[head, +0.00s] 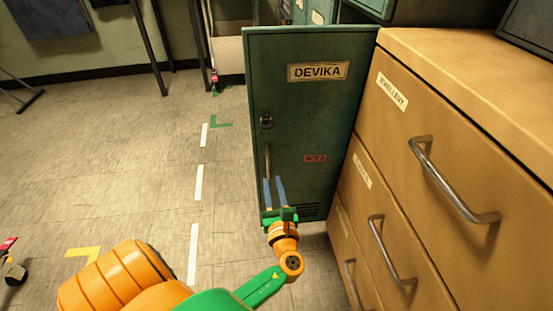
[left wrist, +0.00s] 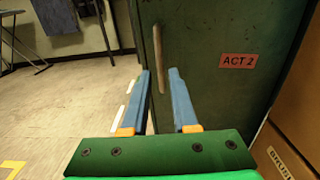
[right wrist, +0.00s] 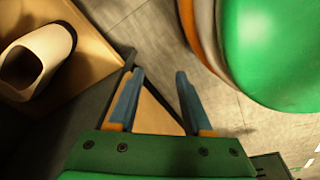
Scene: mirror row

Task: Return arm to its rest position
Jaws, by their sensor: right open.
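My left gripper (head: 273,180) is open in front of the lower part of the green locker door (head: 310,120) marked DEVIKA. Its blue fingers also show in the left wrist view (left wrist: 158,72). The door's upright bar handle (left wrist: 158,62) appears in the gap between the fingertips. I cannot tell whether they touch it; nothing is clamped. A red ACT 2 label (left wrist: 238,61) is right of the fingers. My right gripper (right wrist: 160,72) is open and empty in the right wrist view. It is outside the head view.
A tan drawer cabinet (head: 480,155) with protruding metal handles stands close on the right. The floor (head: 130,180) to the left is mostly open, with white tape marks (head: 199,182). A white object (right wrist: 38,60) lies on a tan surface in the right wrist view.

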